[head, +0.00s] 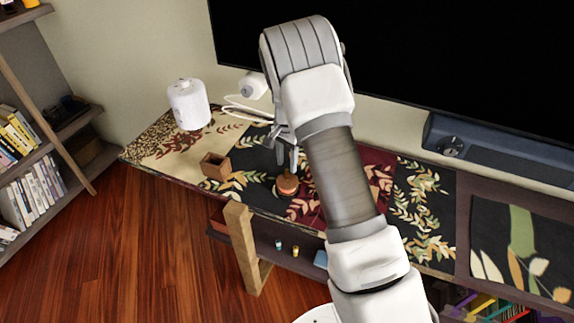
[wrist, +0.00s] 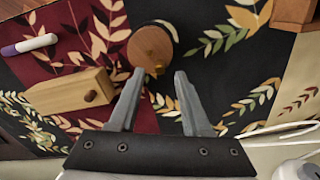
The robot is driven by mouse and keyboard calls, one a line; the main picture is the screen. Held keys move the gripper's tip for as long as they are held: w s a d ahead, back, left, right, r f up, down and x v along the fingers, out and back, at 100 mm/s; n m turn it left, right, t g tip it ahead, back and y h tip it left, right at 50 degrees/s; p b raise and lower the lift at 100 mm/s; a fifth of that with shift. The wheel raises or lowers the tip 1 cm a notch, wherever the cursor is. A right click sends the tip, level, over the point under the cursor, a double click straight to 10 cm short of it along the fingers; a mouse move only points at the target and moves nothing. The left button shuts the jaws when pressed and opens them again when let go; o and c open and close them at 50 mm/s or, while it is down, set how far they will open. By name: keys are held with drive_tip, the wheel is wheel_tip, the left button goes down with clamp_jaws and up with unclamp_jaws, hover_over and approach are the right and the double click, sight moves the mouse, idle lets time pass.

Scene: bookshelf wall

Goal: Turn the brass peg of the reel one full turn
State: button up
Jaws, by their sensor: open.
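The reel (head: 287,184) stands on the patterned cloth of the low cabinet in the head view, a round brown wooden top. My gripper (wrist: 159,74) is open, with one grey finger on each side of the peg in the picture. Neither finger clearly touches the peg. In the head view my gripper (head: 287,158) hangs fingers-down over the reel, partly hidden by my arm; the peg cannot be made out there.
A small wooden box (head: 215,166) stands left of the reel, and a white canister (head: 189,106) is further left. The wrist view shows a wooden block with a knob (wrist: 70,93) and a purple-and-white marker (wrist: 30,44). A dark screen (head: 420,70) rises behind.

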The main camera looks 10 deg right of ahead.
sight(287, 170)
wheel_tip(287, 170, up, 15)
drive_tip(key=p, duration=0.1)
drive_tip(key=shift+r+p, duration=0.2)
drive_tip(key=shift+p, duration=0.2)
